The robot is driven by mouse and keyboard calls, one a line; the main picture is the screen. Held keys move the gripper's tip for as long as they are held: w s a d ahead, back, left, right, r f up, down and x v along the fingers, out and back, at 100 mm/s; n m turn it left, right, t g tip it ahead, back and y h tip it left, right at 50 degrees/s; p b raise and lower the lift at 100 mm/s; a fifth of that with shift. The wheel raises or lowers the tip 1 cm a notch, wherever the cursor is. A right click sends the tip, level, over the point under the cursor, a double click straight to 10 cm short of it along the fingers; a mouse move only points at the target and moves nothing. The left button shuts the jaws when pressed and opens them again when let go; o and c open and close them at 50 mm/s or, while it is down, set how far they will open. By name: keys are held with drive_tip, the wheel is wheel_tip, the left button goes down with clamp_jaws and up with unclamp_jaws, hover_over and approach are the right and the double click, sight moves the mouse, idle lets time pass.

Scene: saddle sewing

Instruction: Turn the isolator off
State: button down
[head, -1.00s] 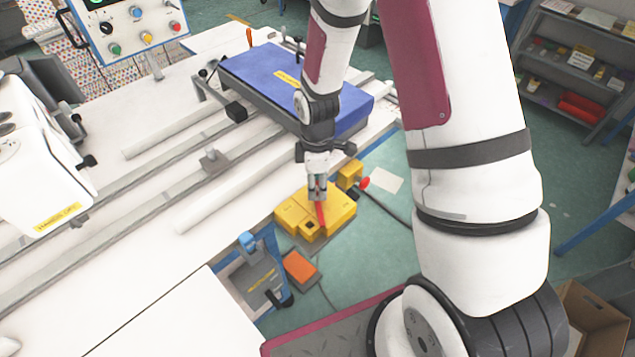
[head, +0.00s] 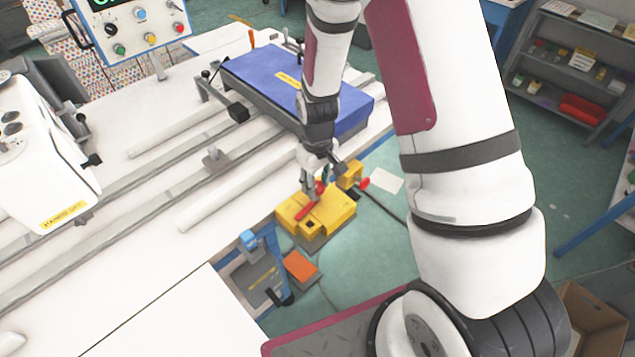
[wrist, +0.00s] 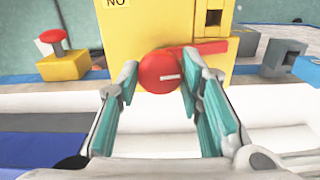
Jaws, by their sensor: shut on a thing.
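The isolator is a yellow box (head: 328,216) standing at the table's side, with a red rotary handle (head: 306,211) on its face. In the head view the handle's bar slants to the lower left. In the wrist view the round red hub (wrist: 160,73) has a white line, and its bar (wrist: 212,48) points right, tilted slightly up. My gripper (head: 314,190) is over the isolator, shut on the red handle, one teal-padded finger on each side of the hub. A label reading "NO" (wrist: 116,3) is partly in view on the box.
A smaller yellow box with a red mushroom button (head: 364,183) sits just behind the isolator; it also shows in the wrist view (wrist: 62,62). A blue pad (head: 290,85) on the white table lies close to my forearm. An orange pedal (head: 300,265) is below.

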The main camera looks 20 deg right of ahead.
drive_tip(key=shift+m, duration=0.6)
drive_tip(key=c, duration=1.1)
unclamp_jaws()
wheel_tip(320, 180, up, 12)
drive_tip(key=shift+r, duration=0.1)
